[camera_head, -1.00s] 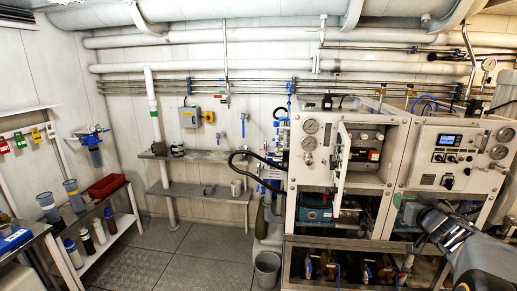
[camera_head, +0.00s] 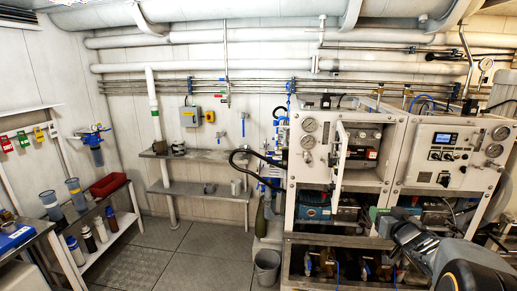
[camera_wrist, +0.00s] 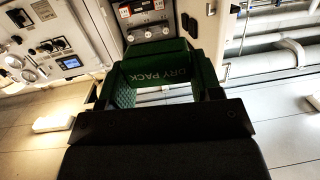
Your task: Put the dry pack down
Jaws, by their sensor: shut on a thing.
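The dry pack (camera_wrist: 180,74) is dark green with "DRY PACK" lettering, and fills the upper middle of the wrist view. My gripper (camera_wrist: 155,92) is shut on it, with its dark body across the bottom of that view. In the head view the green pack (camera_head: 377,214) shows small at the left tip of my gripper (camera_head: 388,222), in front of the lower part of the watermaker cabinet. The pack appears held in the air. Its far side is hidden.
The watermaker cabinet (camera_head: 298,190) with gauges and an open panel stands close behind the pack. A two-level wall shelf (camera_head: 205,194) is left of it. A bucket (camera_head: 267,268) stands on the floor. A left bench (camera_head: 118,228) holds bottles and a red tray (camera_head: 108,185). The middle floor is clear.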

